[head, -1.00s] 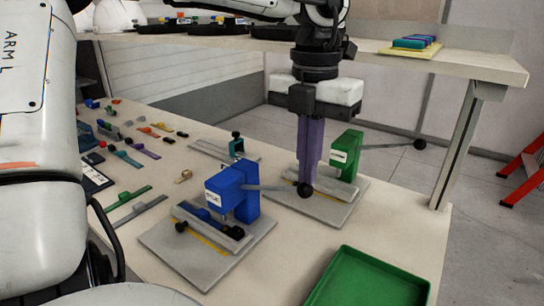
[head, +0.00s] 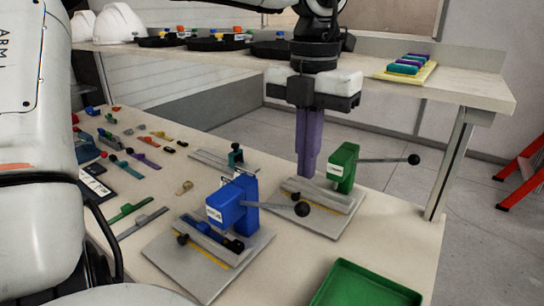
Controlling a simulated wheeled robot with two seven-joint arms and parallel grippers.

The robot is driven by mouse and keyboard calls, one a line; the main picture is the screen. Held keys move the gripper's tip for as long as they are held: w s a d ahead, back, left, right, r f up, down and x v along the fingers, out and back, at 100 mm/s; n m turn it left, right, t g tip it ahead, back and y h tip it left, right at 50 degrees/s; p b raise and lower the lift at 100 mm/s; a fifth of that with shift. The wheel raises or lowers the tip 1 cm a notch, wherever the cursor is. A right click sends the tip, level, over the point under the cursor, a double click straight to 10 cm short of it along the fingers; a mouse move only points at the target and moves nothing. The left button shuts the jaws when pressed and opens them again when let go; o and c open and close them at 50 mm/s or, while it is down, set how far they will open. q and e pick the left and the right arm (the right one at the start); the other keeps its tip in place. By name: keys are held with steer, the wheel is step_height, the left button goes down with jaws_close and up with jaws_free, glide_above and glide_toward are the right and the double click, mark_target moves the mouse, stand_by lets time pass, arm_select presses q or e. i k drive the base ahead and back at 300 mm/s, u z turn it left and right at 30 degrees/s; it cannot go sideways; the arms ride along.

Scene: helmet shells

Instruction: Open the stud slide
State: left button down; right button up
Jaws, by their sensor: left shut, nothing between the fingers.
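My left gripper (head: 308,172) has purple fingers pressed together, empty, pointing down. It overlaps the back left of the green press fixture in the picture; whether it touches cannot be told. The green press (head: 345,166) stands on a grey base plate (head: 322,226) with a grey slide rail (head: 322,193) and a lever to the right. In front on the left, a blue press (head: 236,204) stands on a similar plate with its own slide rail (head: 206,236). Labels are too small to read, so which fixture has the stud slide cannot be told. My right gripper is out of view.
A green tray (head: 366,287) is at the front right. A grey rail with a teal block (head: 236,155) lies behind the blue press. Small coloured parts lie on the left. The blue press's lever ball (head: 302,209) sticks out before the green fixture. A shelf (head: 455,85) runs behind.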

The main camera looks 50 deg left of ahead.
mark_target(227, 256)
steer(key=k, duration=1.5)
